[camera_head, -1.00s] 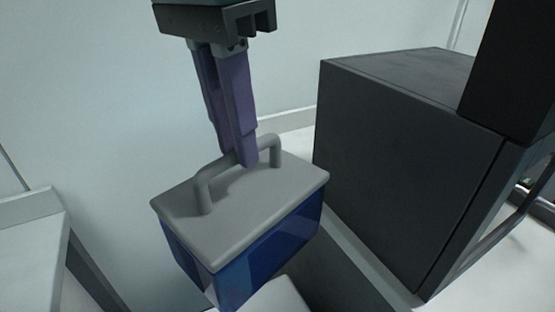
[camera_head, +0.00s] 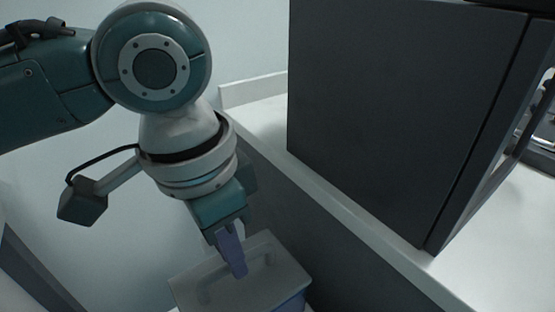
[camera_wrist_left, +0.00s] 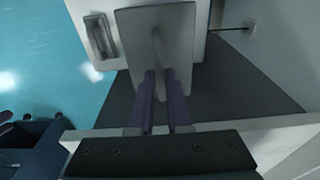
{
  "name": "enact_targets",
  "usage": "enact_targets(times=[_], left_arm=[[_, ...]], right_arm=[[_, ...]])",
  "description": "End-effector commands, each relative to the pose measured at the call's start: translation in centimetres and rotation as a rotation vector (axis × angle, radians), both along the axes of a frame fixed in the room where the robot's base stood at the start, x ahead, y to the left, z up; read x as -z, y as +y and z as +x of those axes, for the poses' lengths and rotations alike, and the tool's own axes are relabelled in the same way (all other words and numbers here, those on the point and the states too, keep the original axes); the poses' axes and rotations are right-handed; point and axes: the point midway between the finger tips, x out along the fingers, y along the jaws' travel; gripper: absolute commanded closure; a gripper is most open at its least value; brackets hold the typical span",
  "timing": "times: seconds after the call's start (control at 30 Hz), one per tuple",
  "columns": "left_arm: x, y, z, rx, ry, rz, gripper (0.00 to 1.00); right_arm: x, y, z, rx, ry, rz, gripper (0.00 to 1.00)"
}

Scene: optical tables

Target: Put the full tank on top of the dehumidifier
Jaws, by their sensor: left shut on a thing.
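The full tank has a flat grey lid (camera_head: 285,270) with a bar handle and a blue body (camera_head: 292,304). It is at the bottom of the head view, beside the table's side panel. My left gripper (camera_head: 238,270) points down and its purple fingers are shut on the handle. In the left wrist view the fingers (camera_wrist_left: 160,88) sit either side of the handle, above the grey lid (camera_wrist_left: 182,45). A white body with a grey handle (camera_wrist_left: 100,37) shows beside and below the lid; it may be the dehumidifier, but I cannot tell. The tank's underside is hidden. My right gripper is out of view.
A large dark cabinet (camera_head: 390,120) stands on the white table (camera_head: 258,122) to the right of the tank. The table's edge and dark side panel (camera_head: 335,235) run close beside the tank. Pale wall and floor lie to the left.

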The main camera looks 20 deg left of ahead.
Motion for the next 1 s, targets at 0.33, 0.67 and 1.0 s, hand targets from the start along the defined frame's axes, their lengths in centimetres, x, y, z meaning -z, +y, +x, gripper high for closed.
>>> enact_targets(times=[0.33, 0.67, 1.0], left_arm=[[7.3, -0.1, 0.1, 0.0, -0.005, -0.002, 1.0], [10.3, -0.1, 0.1, 0.0, -0.004, -0.002, 1.0], [12.5, -0.1, 0.2, 0.0, -0.006, -0.004, 1.0]], right_arm=[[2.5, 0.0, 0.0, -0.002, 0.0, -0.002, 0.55], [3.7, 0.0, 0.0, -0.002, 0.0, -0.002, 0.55], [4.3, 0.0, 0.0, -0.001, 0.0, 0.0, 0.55]])
